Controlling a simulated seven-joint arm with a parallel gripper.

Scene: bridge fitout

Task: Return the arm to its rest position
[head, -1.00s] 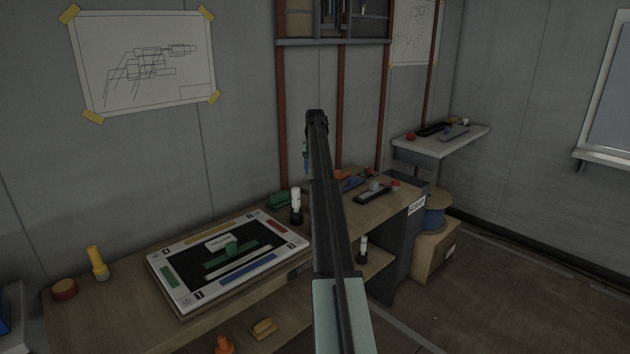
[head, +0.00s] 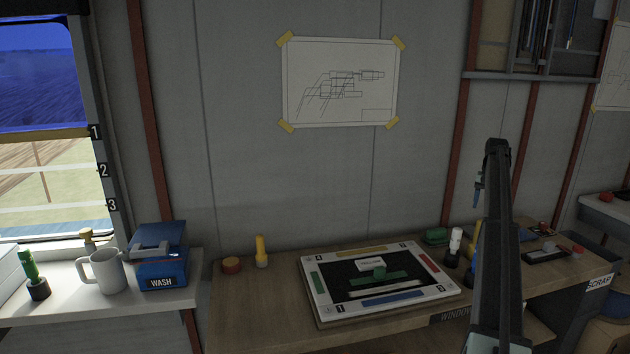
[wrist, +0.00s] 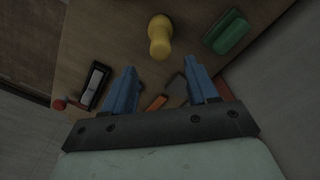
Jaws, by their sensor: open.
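My arm (head: 500,240) stands upright at the right of the head view, in front of the wooden bench. My gripper (wrist: 160,68) is open in the wrist view, with two blue fingers spread apart and nothing held between them. In the head view only a small blue part of the gripper (head: 478,192) shows beside the dark arm end. The wrist view looks down on a bench top with a yellow knob-like piece (wrist: 160,38), a green block (wrist: 228,32) and a black-and-white piece (wrist: 95,84). The fingers appear apart from all of these.
A framed board (head: 318,300) with coloured bars lies on the bench (head: 245,320). A white shelf (head: 75,308) at left holds a mug (head: 107,272) and blue WASH box (head: 160,262).

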